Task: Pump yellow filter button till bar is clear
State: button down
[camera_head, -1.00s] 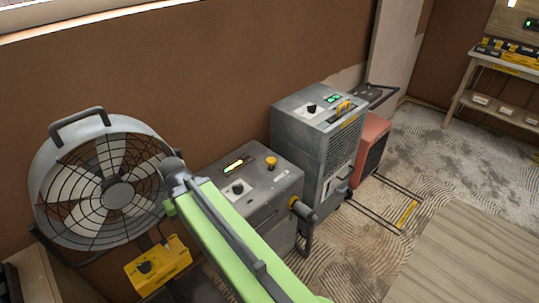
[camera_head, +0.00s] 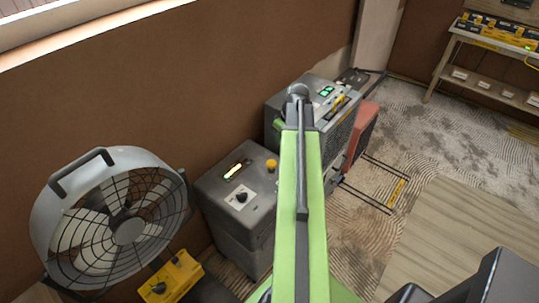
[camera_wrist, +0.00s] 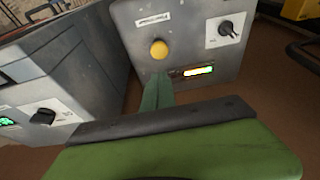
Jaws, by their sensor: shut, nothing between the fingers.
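The yellow filter button (camera_head: 271,165) is a round knob on the top panel of a grey machine. It also shows in the wrist view (camera_wrist: 159,49), uncovered. My gripper (camera_wrist: 158,82) shows in the wrist view as green fingers, shut and empty. Its tips appear just below the button in the picture, apart from it; the height gap is hard to judge. In the head view my arm hides the gripper.
A black dial (camera_head: 241,196) is on the same panel. A taller grey machine (camera_head: 352,118) with green displays stands to the right, partly behind my arm. A large fan (camera_head: 126,230) and a yellow box (camera_head: 171,278) stand left. A wooden board (camera_head: 450,235) lies at right.

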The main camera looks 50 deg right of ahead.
aim_at(273, 164)
jog(key=shift+w, duration=0.1)
jog(key=b+x, duration=0.4)
jog(key=s+b+x, duration=0.1)
jog(key=b+x, duration=0.8)
jog(key=shift+f, duration=0.5)
jog(key=shift+f+b, duration=0.15)
jog(key=shift+b, duration=0.15)
notch_tip(273, 164, down, 3)
jog(key=b, duration=0.3)
jog(key=shift+s+a, duration=0.1)
jog(key=shift+s+r, duration=0.1)
jog(key=shift+r, duration=0.1)
